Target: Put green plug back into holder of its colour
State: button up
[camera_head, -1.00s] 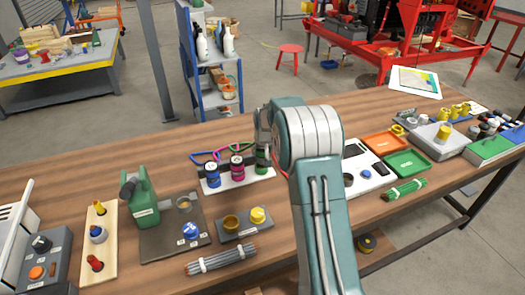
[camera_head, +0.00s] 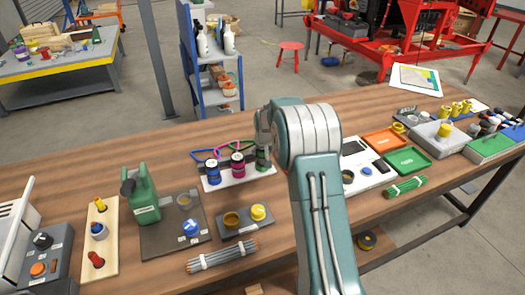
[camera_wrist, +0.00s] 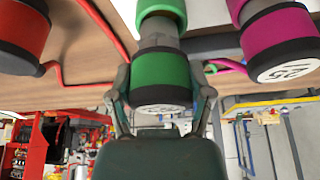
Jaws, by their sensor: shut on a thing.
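The green plug (camera_wrist: 160,78) is between the two fingers of my gripper (camera_wrist: 160,98) in the wrist view, and the gripper is shut on it. The plug's grey neck points at a green collar (camera_wrist: 162,10), the holder of its colour, and lines up with it. The neck meets the collar, but I cannot tell how deep it sits. In the head view my gripper (camera_head: 264,143) is over the right part of the white holder board (camera_head: 228,183). There the green plug (camera_head: 262,158) shows only partly.
A magenta plug (camera_wrist: 281,42) stands close on one side and a red plug (camera_wrist: 22,36) on the other. A blue plug (camera_head: 212,172) is farther left on the board. Coloured cables loop behind. A green pump (camera_head: 143,195) and a grey block with yellow caps (camera_head: 244,222) stand nearby.

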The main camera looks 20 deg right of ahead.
jog(key=shift+s+f, duration=0.1)
jog(key=shift+f, duration=0.15)
jog(key=o, duration=1.3)
jog(key=shift+d, duration=0.15)
jog(key=shift+r, duration=0.1)
jog(key=v, duration=1.1)
jog(key=shift+r, duration=0.35)
